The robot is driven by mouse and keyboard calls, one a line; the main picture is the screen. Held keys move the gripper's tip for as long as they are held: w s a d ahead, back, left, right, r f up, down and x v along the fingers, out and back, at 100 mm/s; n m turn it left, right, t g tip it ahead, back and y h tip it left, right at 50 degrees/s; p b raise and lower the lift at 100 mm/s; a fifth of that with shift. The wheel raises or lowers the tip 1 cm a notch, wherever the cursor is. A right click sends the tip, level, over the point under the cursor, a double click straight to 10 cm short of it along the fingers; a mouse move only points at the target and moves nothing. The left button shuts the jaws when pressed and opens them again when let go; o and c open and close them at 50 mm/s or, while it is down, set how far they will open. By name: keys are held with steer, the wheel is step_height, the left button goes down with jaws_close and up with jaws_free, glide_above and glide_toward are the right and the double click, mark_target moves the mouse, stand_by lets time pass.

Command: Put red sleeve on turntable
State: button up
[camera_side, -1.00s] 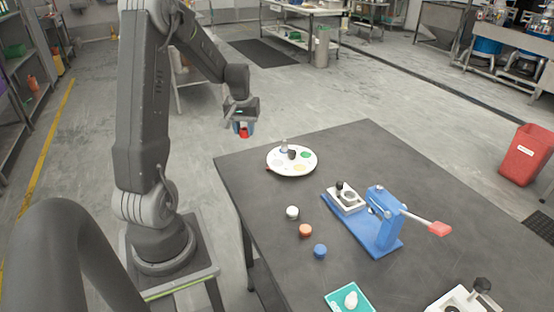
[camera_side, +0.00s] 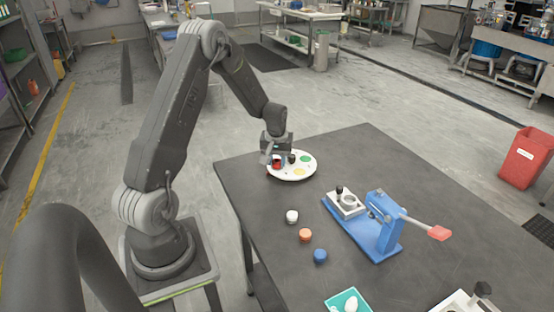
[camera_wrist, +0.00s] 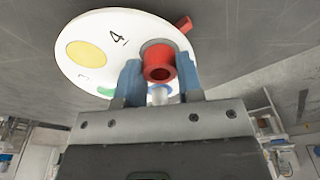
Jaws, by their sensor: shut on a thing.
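The red sleeve (camera_wrist: 159,63) is a short hollow cylinder between the blue fingers of my gripper (camera_wrist: 160,78) in the wrist view. My gripper is shut on it. In the side view my gripper (camera_side: 277,161) is over the left part of the white turntable (camera_side: 292,175), with a bit of the red sleeve (camera_side: 277,166) showing below. The wrist view shows the turntable (camera_wrist: 112,28) with a yellow spot, a "4" mark, a grey spot by the sleeve and a red tab at its rim. I cannot tell whether the sleeve touches the turntable.
A dark piece (camera_side: 292,159) stands on the turntable beside my gripper. White (camera_side: 292,217), orange (camera_side: 305,235) and blue (camera_side: 320,256) caps lie in front. A blue lever press (camera_side: 385,225) stands to the right. The table's far right is clear.

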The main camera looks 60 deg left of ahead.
mark_target(277, 170)
steer(key=o, duration=0.6)
steer(key=shift+f, duration=0.1)
step_height(277, 170, up, 12)
steer(key=d, duration=0.1)
steer(key=s+d+r+m+t, duration=0.1)
steer(key=d+r+m, duration=0.1)
steer(key=d+r, duration=0.5)
steer(key=s+d+r+m+t, duration=0.2)
steer(key=s+d+r+m, duration=0.1)
steer(key=s+d, duration=0.5)
steer(key=s+d+r+m+t+h, duration=0.1)
steer(key=s+d+r+m, duration=0.2)
steer(key=d, duration=1)
steer(key=s+m, duration=0.3)
steer(key=s, duration=0.2)
steer(key=shift+s+d+t, duration=0.35)
steer(key=shift+d+t, duration=0.05)
